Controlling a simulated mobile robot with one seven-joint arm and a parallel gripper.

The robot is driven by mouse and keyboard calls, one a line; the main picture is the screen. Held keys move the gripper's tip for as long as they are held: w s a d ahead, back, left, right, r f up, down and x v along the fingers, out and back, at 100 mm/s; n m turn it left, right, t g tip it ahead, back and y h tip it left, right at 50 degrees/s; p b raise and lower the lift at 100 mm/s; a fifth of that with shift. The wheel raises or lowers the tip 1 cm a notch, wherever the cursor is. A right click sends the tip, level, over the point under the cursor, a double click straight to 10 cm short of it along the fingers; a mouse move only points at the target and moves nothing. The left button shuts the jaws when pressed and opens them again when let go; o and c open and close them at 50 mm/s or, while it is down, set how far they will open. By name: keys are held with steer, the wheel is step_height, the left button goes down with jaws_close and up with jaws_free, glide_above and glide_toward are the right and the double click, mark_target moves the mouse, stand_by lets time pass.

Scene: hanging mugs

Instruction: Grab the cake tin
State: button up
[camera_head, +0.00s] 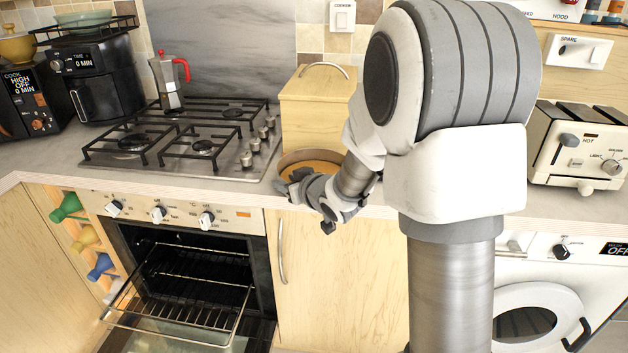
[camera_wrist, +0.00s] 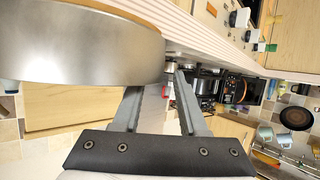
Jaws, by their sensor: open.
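The cake tin (camera_head: 312,155) is a round, shallow metal tin with an orange-brown inside. It sits on the counter near its front edge, right of the hob and in front of a wooden box. My gripper (camera_head: 300,188) is beside the near side of the tin and hides part of it. In the wrist view the tin's silver side wall (camera_wrist: 80,55) fills the upper left, close to my fingers (camera_wrist: 168,82). The fingers are apart with nothing held between them. I cannot tell whether a finger touches the tin.
The wooden box (camera_head: 318,95) stands behind the tin. The gas hob (camera_head: 190,130) with a moka pot (camera_head: 169,82) is to the left. The oven (camera_head: 190,270) below is open, with a rack pulled out. A toaster (camera_head: 580,145) stands at the right.

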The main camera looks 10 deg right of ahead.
mark_target(282, 180)
steer(key=x, duration=0.3)
steer(key=shift+w+f, duration=0.1)
steer(key=shift+f, duration=0.05)
steer(key=shift+c, duration=0.4)
jaws_close()
steer(key=shift+d+f, duration=0.1)
stand_by(0.8)
